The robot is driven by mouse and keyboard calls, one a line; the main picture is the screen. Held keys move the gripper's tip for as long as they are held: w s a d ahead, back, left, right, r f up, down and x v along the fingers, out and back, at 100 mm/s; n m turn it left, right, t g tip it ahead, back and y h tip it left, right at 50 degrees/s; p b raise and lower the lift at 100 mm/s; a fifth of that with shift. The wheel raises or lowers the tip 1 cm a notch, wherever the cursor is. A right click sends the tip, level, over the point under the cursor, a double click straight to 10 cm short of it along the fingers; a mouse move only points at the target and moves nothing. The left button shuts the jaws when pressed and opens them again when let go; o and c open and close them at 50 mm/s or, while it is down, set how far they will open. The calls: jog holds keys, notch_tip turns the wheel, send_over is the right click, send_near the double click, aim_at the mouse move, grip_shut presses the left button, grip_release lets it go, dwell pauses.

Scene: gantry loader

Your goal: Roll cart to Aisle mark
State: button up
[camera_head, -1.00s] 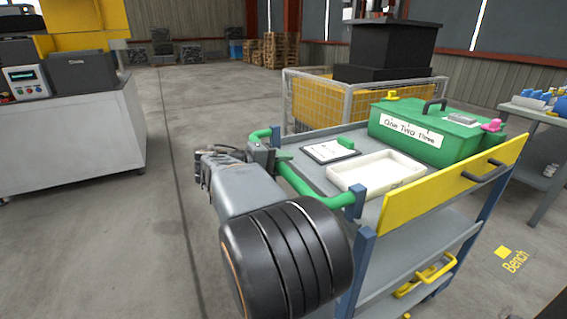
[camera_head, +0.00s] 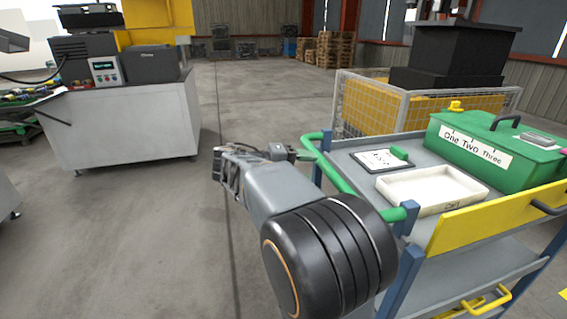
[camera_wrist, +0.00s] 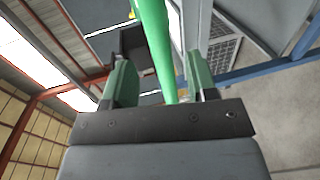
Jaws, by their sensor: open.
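The cart (camera_head: 415,141) is a grey, blue-posted trolley with a yellow side panel (camera_head: 490,222) and a green push handle (camera_head: 345,180) at its left end. My gripper (camera_head: 303,154) is at the far part of this handle. In the wrist view my gripper (camera_wrist: 158,84) is open, with the green handle bar (camera_wrist: 155,40) showing between its fingers; I cannot tell whether they touch. On the cart's top are a green box (camera_head: 478,160) labelled "One Two Three", a white tray (camera_head: 415,204) and a clipboard (camera_head: 372,162). No Aisle mark shows.
A grey machine bench (camera_head: 130,130) stands at the left. A yellow mesh enclosure (camera_head: 372,108) with a black machine is behind the cart. Pallets (camera_head: 340,48) are stacked far back. The concrete floor (camera_head: 255,95) between bench and cart is clear.

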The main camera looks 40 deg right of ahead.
jog(key=v, duration=0.6)
jog(key=shift+p, duration=0.45)
jog(key=shift+a+f, duration=0.1)
